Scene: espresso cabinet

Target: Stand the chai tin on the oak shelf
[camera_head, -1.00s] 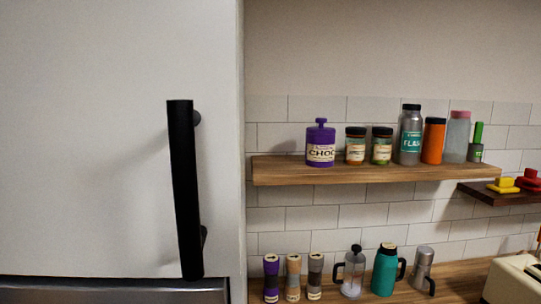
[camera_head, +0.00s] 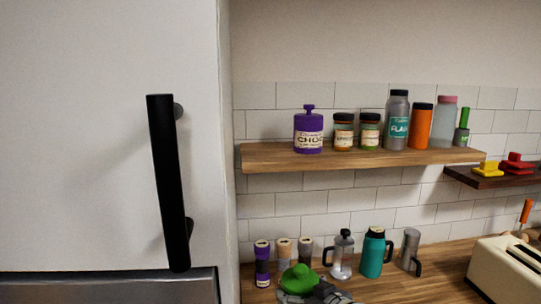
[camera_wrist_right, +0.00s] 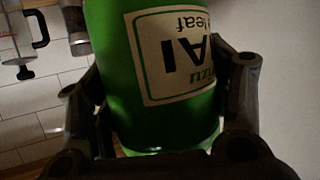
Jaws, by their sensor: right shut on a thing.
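The chai tin is green with a white label; its green lid (camera_head: 300,279) shows at the bottom of the head view. In the right wrist view the tin (camera_wrist_right: 165,118) fills the middle, its label upside down in the picture. My right gripper (camera_head: 316,294) is shut on the tin, with a finger on each side of it. The tin is in front of the counter items and below the oak shelf (camera_head: 360,158). The oak shelf is a light wooden board on the tiled wall. My left gripper is not in view.
The shelf holds a purple chocolate tin (camera_head: 308,132), two spice jars, a flask (camera_head: 396,120), an orange tumbler and a pale bottle. Its left end is bare. Grinders, a French press (camera_head: 342,256) and a teal jug (camera_head: 373,254) stand below. A fridge door handle (camera_head: 168,185) juts out left.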

